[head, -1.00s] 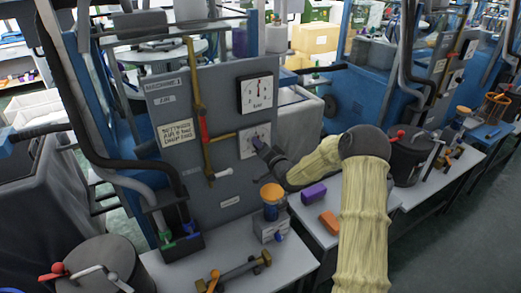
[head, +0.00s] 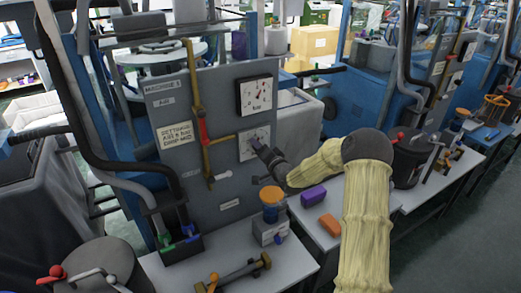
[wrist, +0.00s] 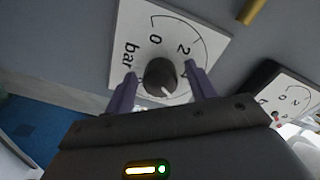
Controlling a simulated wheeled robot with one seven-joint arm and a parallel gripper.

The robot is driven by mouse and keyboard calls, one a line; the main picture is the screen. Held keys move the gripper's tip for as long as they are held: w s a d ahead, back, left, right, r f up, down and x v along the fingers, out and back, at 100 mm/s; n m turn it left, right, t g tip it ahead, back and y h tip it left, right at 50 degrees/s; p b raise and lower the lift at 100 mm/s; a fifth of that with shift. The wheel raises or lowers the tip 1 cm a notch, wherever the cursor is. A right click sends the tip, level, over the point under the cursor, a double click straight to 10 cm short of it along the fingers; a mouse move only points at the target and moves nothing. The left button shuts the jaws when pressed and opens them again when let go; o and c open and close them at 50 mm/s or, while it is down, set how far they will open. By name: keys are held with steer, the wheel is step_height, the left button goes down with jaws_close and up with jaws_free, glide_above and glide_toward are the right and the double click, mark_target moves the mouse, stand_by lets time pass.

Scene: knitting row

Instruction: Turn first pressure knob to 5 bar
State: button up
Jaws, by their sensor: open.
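The pressure knob (wrist: 160,77) is a dark round knob with a white pointer mark. It sits on a white dial plate (wrist: 140,30) printed with "bar", 0 and 2; the rest of its scale is partly hidden. The pointer mark points toward my gripper body in the wrist view. My gripper (wrist: 160,73) is open, with one purple finger on each side of the knob; contact cannot be told. In the head view my gripper (head: 259,146) is at the lower dial plate (head: 246,150) on the grey panel (head: 220,90).
A brass pipe with a red section (head: 203,131) runs left of the dials. A black hose (head: 70,110) hangs at the left.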

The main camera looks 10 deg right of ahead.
steer(key=b+v, duration=0.4)
steer(key=v, duration=1.3)
steer(key=shift+s, duration=0.25)
steer(key=shift+f, duration=0.1)
steer(key=s+a+n+g+h+p, duration=0.1)
steer(key=s+a+n+g+h, duration=0.1)
steer(key=s+n+g, duration=0.2)
steer(key=s+a+f+n+g+h+p, duration=0.1)
steer(key=s+a+n+g+h, duration=0.2)
steer(key=s+g, duration=0.7)
steer(key=s+n, duration=0.1)
steer(key=s, duration=0.9)
steer(key=shift+f+p, duration=0.2)
steer(key=shift+p, duration=0.1)
steer(key=shift+a, duration=0.1)
